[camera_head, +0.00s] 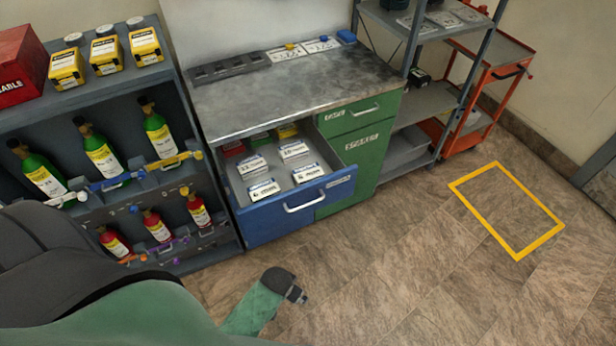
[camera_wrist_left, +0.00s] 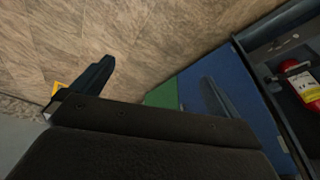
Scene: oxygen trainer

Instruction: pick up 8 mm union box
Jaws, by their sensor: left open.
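Several small white labelled boxes stand in the open blue drawer (camera_head: 290,207): a back left box (camera_head: 252,165), a back right box (camera_head: 294,150), a front left box (camera_head: 263,188) and a front right box (camera_head: 308,172). Their print is too small to tell which is the 8 mm union box. My left gripper (camera_wrist_left: 155,88) is open and empty in the left wrist view, its fingers spread above the floor and the blue drawer unit. In the head view my arm is low in front of the cabinet, apart from the boxes. My right gripper is not in view.
Red, green and yellow items lie at the drawer's back, under the metal worktop (camera_head: 300,85). A bottle rack (camera_head: 130,200) stands left, a green cabinet (camera_head: 355,160) and grey shelving (camera_head: 425,100) right. The floor in front is clear, with a yellow outlined square (camera_head: 518,256).

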